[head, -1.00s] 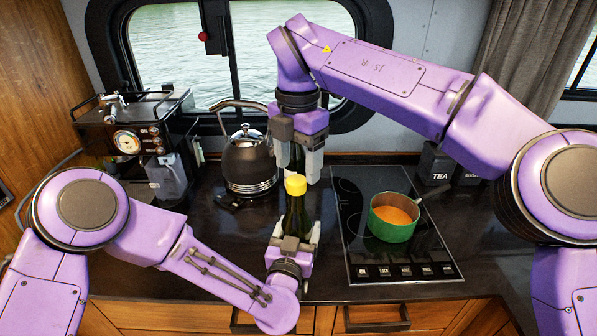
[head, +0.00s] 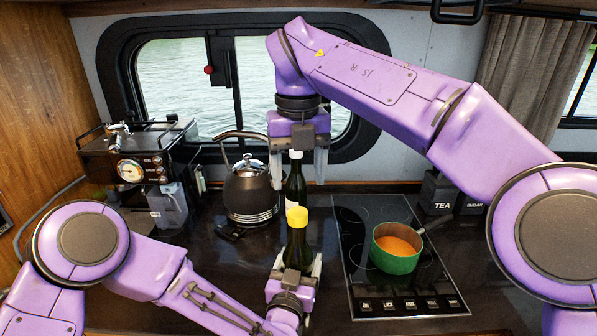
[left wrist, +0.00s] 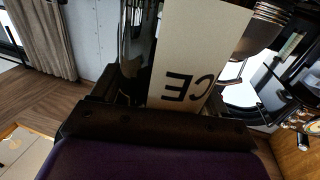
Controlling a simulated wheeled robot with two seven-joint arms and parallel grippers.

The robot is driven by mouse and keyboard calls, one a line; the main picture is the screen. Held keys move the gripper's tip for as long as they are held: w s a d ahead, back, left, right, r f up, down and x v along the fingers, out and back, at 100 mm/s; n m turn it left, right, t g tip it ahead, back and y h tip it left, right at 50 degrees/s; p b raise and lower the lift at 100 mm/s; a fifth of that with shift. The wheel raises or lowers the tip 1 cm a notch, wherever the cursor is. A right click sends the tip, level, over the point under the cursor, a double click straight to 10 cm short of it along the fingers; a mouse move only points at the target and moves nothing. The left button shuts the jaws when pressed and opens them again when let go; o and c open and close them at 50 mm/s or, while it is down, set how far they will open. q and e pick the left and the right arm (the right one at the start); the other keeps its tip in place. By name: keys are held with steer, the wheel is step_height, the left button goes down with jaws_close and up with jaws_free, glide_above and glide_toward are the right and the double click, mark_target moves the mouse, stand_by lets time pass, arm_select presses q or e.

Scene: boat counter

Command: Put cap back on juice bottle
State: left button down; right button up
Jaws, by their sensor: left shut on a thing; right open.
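How tightly the cap sits cannot be told. My left gripper (head: 294,276) is shut around the bottle's lower body. In the left wrist view, the bottle's pale label (left wrist: 190,60) with the letters "CE" fills the space between the fingers.
A kettle (head: 250,192) and coffee machine (head: 132,165) are at left. A green pot (head: 397,252) stands on the hob (head: 375,295) at right.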

mark_target(298, 212)
steer(key=shift+n, duration=1.1)
steer(key=shift+f, duration=0.1)
step_height(298, 212, down, 8)
steer(key=shift+r, duration=0.1)
steer(key=c, duration=1.2)
